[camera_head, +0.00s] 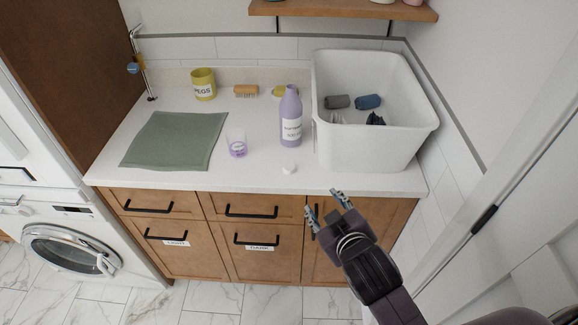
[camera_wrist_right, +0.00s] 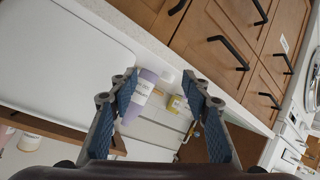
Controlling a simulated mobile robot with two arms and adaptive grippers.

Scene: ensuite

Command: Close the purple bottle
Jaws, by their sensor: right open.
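The purple bottle (camera_head: 291,118) stands upright on the white counter, left of the white bin. Its narrow neck shows no separate cap that I can make out. A small white cap-like piece (camera_head: 289,169) lies on the counter in front of it, near the front edge. My right gripper (camera_head: 326,206) is open and empty, in front of the counter edge, apart from the bottle and the small piece. In the right wrist view the bottle (camera_wrist_right: 143,91) shows between the open fingers (camera_wrist_right: 160,88), farther off. My left gripper is not in view.
The white bin (camera_head: 376,149) holds several dark rolled items. A clear cup (camera_head: 237,146) with purple contents stands left of the bottle, beside a green cloth (camera_head: 174,140). A yellow pegs tin (camera_head: 203,87) and a brush (camera_head: 246,91) are behind. A shelf (camera_head: 345,11) hangs above.

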